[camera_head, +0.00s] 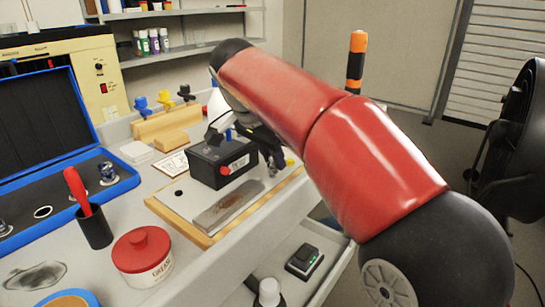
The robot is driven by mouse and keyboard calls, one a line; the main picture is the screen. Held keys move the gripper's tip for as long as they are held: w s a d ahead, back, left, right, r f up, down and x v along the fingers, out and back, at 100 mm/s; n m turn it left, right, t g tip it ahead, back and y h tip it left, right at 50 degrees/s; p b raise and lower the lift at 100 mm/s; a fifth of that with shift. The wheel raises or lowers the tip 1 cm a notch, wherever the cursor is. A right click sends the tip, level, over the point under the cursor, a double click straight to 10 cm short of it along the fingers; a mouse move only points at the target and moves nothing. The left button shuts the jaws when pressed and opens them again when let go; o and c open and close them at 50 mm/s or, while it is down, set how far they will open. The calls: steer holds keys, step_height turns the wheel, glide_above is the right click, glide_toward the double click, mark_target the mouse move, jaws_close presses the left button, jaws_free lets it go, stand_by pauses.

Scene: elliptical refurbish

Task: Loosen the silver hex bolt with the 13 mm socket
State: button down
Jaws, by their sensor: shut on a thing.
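The silver hex bolt cannot be made out. An open blue case (125,181) at the left holds sockets, including one near its right end (107,171); their sizes are unreadable.
A flat metal bar (228,206) lies on the board. Colored clamps (163,100) stand behind on a wooden block. A black fan-like object (515,150) is at the right.

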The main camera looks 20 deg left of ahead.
steer(key=shift+r, duration=0.65)
steer(key=shift+r, duration=0.3)
steer(key=shift+r, duration=0.1)
steer(key=shift+r, duration=2.95)
